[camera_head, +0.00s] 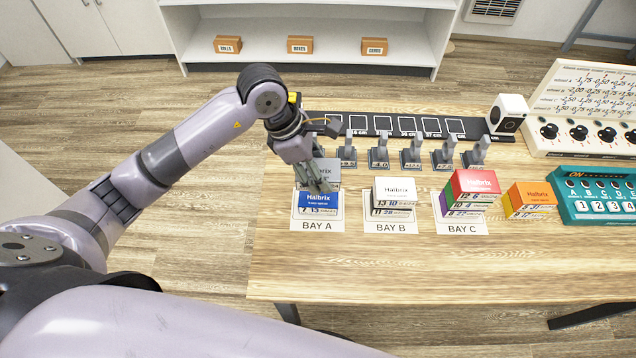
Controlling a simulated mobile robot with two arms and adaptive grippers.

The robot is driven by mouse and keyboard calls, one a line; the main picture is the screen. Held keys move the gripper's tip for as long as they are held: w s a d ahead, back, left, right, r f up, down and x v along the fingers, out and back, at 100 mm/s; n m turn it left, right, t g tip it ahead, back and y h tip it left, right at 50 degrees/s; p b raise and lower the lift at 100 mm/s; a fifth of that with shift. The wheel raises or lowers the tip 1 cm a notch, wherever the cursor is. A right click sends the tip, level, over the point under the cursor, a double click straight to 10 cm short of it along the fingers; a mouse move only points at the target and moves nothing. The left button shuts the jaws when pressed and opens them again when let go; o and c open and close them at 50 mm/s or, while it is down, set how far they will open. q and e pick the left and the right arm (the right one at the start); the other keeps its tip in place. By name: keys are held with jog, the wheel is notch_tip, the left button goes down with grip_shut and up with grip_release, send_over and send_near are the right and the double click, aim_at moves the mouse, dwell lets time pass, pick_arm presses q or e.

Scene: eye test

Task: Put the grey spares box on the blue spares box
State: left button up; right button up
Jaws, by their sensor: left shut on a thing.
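The grey spares box (331,172), with "Halbrix" lettering, is in my left gripper (319,184) over BAY A. The gripper is shut on it, and its fingers hide part of the box. The blue spares box (319,203) stands on the BAY A card (318,226), just below the grey box in the picture. I cannot tell whether the two boxes touch or a small gap is between them. My right gripper is out of view.
BAY B (397,228) bears a white-topped stack (394,190). BAY C (462,229) bears a stack with a red box (475,183) on top. An orange box (531,194) stands right of it. Grey holders (412,155) line up behind. The table front (400,270) is clear.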

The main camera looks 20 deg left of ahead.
aim_at(325, 196)
pick_arm(q)
jog(key=shift+f+p, duration=0.3)
jog(key=shift+f, duration=2.95)
jog(key=shift+f, duration=0.2)
jog(key=o, duration=1.2)
jog(key=shift+r, duration=0.1)
jog(key=b+v, duration=0.1)
jog(key=v, duration=1.1)
jog(key=shift+r, duration=0.15)
